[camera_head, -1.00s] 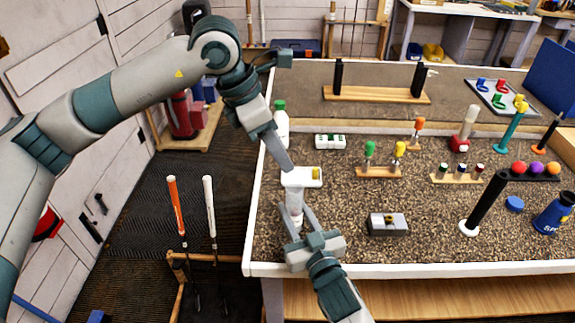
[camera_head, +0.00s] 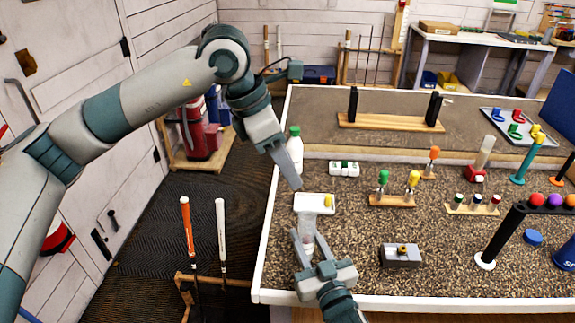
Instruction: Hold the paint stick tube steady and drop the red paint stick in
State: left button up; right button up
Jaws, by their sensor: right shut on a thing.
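A wooden block (camera_head: 470,209) at the right holds three small dark sticks with green, white and red caps; the red-capped stick (camera_head: 494,202) is the rightmost. My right gripper (camera_head: 311,245) is low at the table's left side, shut on a pale, translucent upright cylinder (camera_head: 307,232) in front of a white tray (camera_head: 314,196). I cannot tell surely whether this cylinder is the paint stick tube. My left gripper (camera_head: 297,185) points down just above and behind the tray. Its fingers are seen edge-on, so its opening is unclear, and no object shows at its tip.
A white bottle with green cap (camera_head: 295,150) stands close behind my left gripper. A translucent tube on a red base (camera_head: 482,160) is at the back right. A grey box (camera_head: 401,255) and an angled black tube (camera_head: 501,237) are on the table. Speckled surface between them is free.

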jog(key=shift+f, duration=0.1)
jog(key=o, duration=1.1)
jog(key=shift+o, duration=0.2)
jog(key=v, duration=1.2)
